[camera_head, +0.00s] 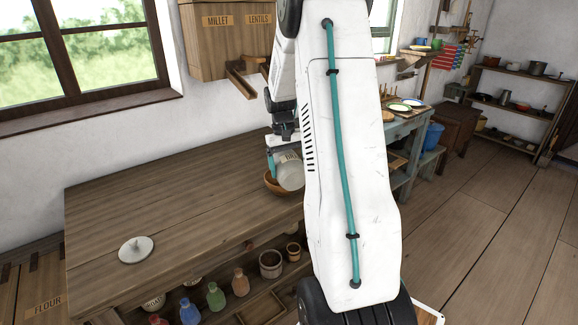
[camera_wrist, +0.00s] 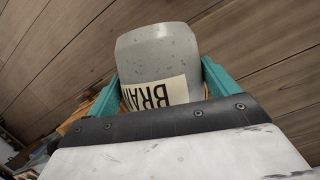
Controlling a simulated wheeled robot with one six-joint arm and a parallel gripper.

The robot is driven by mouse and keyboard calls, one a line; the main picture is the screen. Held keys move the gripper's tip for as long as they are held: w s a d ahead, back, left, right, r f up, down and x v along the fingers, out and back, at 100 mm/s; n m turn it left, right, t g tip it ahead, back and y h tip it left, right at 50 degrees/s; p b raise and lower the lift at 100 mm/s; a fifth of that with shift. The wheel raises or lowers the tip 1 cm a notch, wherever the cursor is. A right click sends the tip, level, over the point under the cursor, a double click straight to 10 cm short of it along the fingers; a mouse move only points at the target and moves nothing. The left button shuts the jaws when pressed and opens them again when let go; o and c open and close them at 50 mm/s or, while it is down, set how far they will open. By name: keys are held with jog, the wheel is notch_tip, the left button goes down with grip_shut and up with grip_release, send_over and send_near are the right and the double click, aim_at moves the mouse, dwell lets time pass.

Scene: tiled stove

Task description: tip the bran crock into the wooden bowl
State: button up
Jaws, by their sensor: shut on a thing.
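The bran crock (camera_head: 291,172) is a grey speckled pot, tilted over the wooden bowl (camera_head: 272,186) on the table. In the wrist view the crock (camera_wrist: 158,55) shows its cream label reading "BRAN", upside down. My gripper (camera_wrist: 160,92) is shut on the crock, with one teal finger on each side of it. In the head view my gripper (camera_head: 271,160) is beside the crock, above the table. The bowl is partly hidden by the crock and my arm. The crock's mouth and any bran are not visible.
A round pale lid (camera_head: 136,249) lies on the wooden table (camera_head: 190,190), whose left part is otherwise clear. A shelf below holds bottles (camera_head: 216,296) and small pots (camera_head: 271,264). A wall cabinet labelled millet and lentils (camera_head: 222,45) hangs above the back edge.

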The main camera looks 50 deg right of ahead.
aim_at(285, 152)
jog(key=shift+w+d, duration=0.1)
dwell(0.3)
jog(key=shift+w+d+r+g+y, duration=0.2)
jog(key=shift+w+r+g+y, duration=0.15)
jog(key=shift+r+g+y, duration=0.35)
jog(key=shift+w+f+g, duration=0.1)
jog(key=shift+g, duration=0.2)
dwell(0.4)
jog(key=shift+w+d+r+g+y, duration=0.3)
jog(key=shift+w+r+g, duration=0.1)
jog(key=shift+g, duration=0.3)
jog(key=shift+w, duration=0.1)
dwell(0.6)
jog(key=shift+w+d+r+g+y, duration=0.2)
jog(key=shift+w+g+y, duration=0.1)
jog(key=shift+g, duration=0.2)
jog(key=shift+w+d+r+g+y, duration=0.15)
jog(key=shift+g+y, duration=0.15)
jog(key=shift+g, duration=0.2)
jog(key=shift+r, duration=0.1)
dwell(1.1)
